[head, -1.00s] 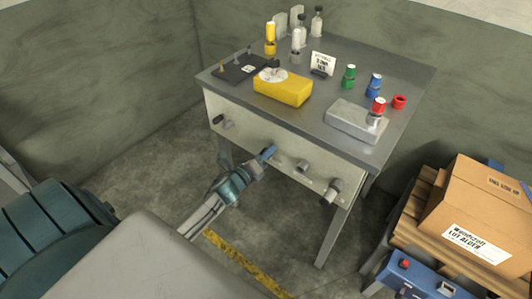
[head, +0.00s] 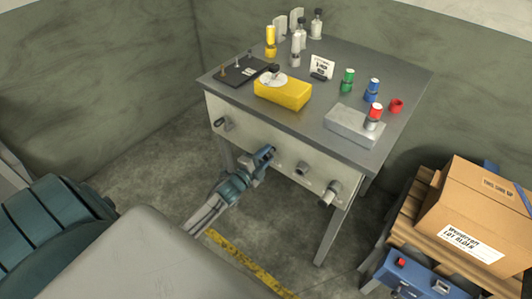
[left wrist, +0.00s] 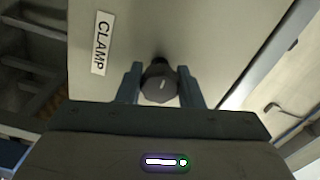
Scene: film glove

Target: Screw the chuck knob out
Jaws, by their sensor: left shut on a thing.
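My left gripper (head: 266,153) is at the front panel (head: 250,130) of the grey workbench. In the left wrist view, its two blue-grey fingers (left wrist: 160,86) are on either side of a dark round knob (left wrist: 160,82) with a small white mark, shut on it. The knob is on the panel beside a label reading CLAMP (left wrist: 101,43). In the head view my gripper hides this knob. No label reading chuck can be made out. My right gripper is not in view.
Other fittings on the panel are a dark handle (head: 222,124) at left, a short knob (head: 302,168) and a larger knob (head: 330,193) at right. The bench top (head: 380,65) holds a yellow block (head: 284,94) and several bottles. A cardboard box (head: 480,215) stands at right.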

